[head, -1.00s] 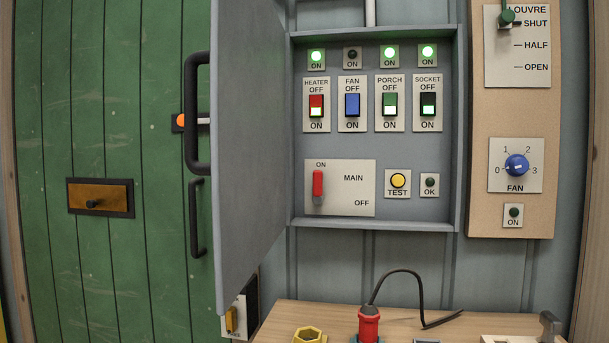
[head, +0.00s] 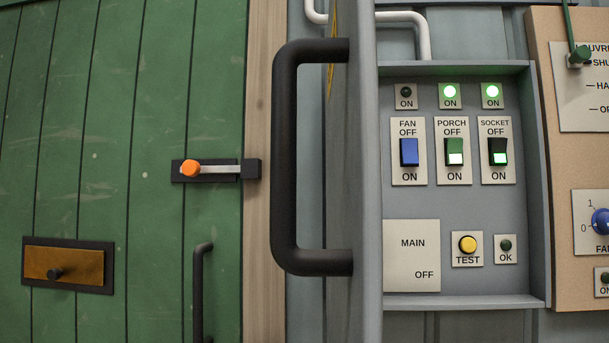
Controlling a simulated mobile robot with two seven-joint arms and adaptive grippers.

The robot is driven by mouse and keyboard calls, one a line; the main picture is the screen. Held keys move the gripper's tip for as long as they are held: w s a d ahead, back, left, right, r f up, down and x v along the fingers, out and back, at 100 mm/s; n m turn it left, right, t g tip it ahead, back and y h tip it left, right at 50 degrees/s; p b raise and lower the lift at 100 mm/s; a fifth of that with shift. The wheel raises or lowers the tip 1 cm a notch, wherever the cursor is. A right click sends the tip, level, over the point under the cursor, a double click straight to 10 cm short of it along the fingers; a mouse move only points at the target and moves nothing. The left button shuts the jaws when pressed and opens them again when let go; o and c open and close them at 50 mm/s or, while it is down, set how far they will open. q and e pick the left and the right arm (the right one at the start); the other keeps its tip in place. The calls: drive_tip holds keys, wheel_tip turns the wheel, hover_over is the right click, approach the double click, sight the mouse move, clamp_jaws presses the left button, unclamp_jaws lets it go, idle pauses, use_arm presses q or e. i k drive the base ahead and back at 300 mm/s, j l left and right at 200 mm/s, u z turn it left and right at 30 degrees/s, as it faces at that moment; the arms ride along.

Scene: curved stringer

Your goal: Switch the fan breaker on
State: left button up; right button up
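The fan breaker (head: 409,152) is a blue rocker switch in the open breaker box, on a plate marked FAN, OFF above and ON below. It shows plain blue with no lit patch. The small lamp (head: 406,91) above it is dark. The porch breaker (head: 455,152) and socket breaker (head: 498,151) to its right each have a lit lower part, and the lamps above them glow green. The box door (head: 363,200) stands open, nearly edge-on, and hides the heater breaker and main lever. Neither gripper is in view.
A large dark handle (head: 284,160) juts from the door towards the left. The green door (head: 130,200) with an orange-knobbed bolt (head: 190,168) is at left. The fan dial (head: 602,221) and louvre plate (head: 595,95) are at the right edge. The space before the fan breaker looks clear.

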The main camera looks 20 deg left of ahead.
sight(409, 147)
drive_tip(key=i+j, duration=0.1)
drive_tip(key=j, duration=0.2)
drive_tip(key=i+j+z, duration=0.15)
drive_tip(key=j, duration=0.15)
drive_tip(key=k+l, duration=0.4)
drive_tip(key=i+l+z, duration=0.25)
drive_tip(key=l, duration=0.15)
drive_tip(key=l+z, duration=0.25)
drive_tip(key=l, duration=0.2)
drive_tip(key=k+l+z, duration=0.1)
drive_tip(key=l+z, duration=0.2)
drive_tip(key=i+j+u, duration=0.25)
drive_tip(key=k+j, duration=0.05)
